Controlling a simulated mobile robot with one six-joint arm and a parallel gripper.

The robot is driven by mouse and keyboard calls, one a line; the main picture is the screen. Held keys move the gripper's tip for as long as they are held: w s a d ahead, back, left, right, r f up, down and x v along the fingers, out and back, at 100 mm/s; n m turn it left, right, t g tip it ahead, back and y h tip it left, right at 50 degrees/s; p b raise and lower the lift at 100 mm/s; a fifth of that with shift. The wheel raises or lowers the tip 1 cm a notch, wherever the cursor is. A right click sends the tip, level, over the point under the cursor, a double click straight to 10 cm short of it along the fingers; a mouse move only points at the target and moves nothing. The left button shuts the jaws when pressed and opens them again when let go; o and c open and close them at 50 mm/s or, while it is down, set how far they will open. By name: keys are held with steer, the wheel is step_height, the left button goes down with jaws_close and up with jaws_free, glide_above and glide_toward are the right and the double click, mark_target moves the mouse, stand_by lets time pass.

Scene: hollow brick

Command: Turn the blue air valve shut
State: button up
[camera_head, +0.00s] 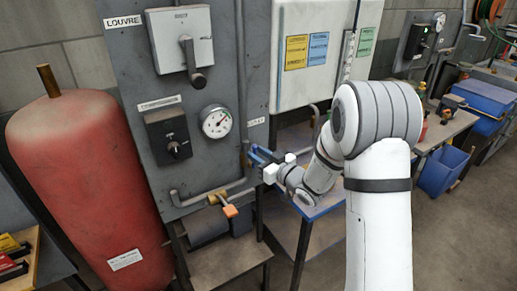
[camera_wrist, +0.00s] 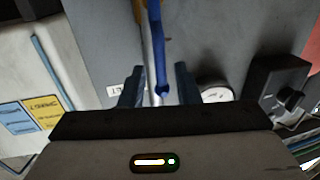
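The blue valve lever (camera_wrist: 160,60) is a slim handle on a grey pipe, seen between my fingers in the wrist view. In the head view the blue lever (camera_head: 262,155) is small and partly hidden by my gripper (camera_head: 268,162), at the panel's lower right edge. In the wrist view my gripper (camera_wrist: 158,76) is open, with one dark finger on each side of the lever and visible gaps to both. I cannot tell how deep the lever sits between the fingers.
The grey panel (camera_head: 120,60) carries a pressure gauge (camera_head: 216,121), a black knob box (camera_head: 168,137), a louvre switch (camera_head: 184,40) and an orange-handled valve (camera_head: 229,210). A red tank (camera_head: 85,170) stands left. A white cabinet (camera_head: 300,80) is behind my arm.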

steer(key=shift+x, duration=1.15)
jaws_close()
